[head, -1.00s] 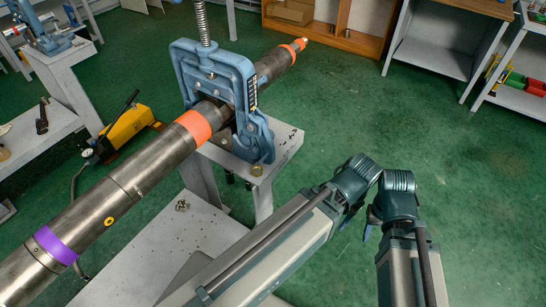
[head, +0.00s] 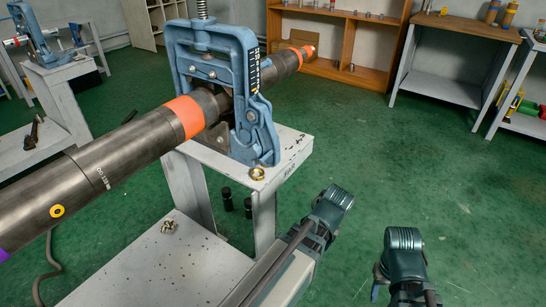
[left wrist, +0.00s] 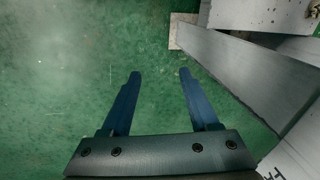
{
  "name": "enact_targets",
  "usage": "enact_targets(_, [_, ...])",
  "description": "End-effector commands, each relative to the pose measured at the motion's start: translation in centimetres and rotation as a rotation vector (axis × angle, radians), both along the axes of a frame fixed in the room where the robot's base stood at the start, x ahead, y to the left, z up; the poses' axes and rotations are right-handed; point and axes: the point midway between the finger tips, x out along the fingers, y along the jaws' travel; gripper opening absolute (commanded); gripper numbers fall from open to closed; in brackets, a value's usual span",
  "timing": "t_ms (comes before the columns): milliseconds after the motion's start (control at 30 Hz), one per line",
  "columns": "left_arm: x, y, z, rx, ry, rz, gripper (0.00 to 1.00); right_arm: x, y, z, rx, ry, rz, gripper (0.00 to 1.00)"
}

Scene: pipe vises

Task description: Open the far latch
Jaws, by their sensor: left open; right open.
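A blue pipe vise (head: 215,75) stands on a pale stand (head: 283,150) whose front is marked "FAR". Its yoke is upright and lowered over the pipe (head: 130,155). The latch (head: 255,125) is on the yoke's right leg, at the base; it looks engaged. My left gripper shows in the left wrist view (left wrist: 160,75), open and empty over the green floor, beside a grey stand leg. My right gripper (head: 378,285) is at the bottom of the head view, mostly hidden by its wrist, away from the vise.
A grey lower platform (head: 150,265) with a small brass fitting (head: 168,227) is in front of the stand. A brass ring (head: 257,174) sits on the stand top. Shelves (head: 440,75) line the back. Green floor at right is clear.

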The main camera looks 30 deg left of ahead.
Motion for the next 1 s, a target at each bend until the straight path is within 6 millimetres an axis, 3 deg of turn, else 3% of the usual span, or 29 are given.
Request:
enact_targets(33, [1.0,1.6,0.2,0.049,-0.014,0.068,0.61,0.0,0.0,0.0,0.0,0.0,0.0,0.5])
enact_targets(200, [2.5,5.2,1.6,0.231,-0.076,0.262,0.61,0.0,0.0,0.1,0.0,0.0,0.0,0.5])
enact_targets(367, [4.0,7.6,3.9,0.423,-0.179,0.433,0.61,0.0,0.0,0.1,0.0,0.0,0.0,0.5])
enact_targets(500, [5.8,9.0,7.3,0.626,-0.353,0.605,0.61,0.0,0.0,0.1,0.0,0.0,0.0,0.5])
enact_targets(633, [7.8,9.2,12.1,0.821,-0.622,0.776,0.61,0.0,0.0,0.1,0.0,0.0,0.0,0.5])
enact_targets(800, [9.3,7.9,17.9,0.967,-0.987,0.926,0.61,0.0,0.0,0.1,0.0,0.0,0.0,0.5])
enact_targets(1000, [9.9,6.5,21.2,1.013,-1.226,0.991,0.61,0.0,0.0,0.1,0.0,0.0,0.0,0.5])
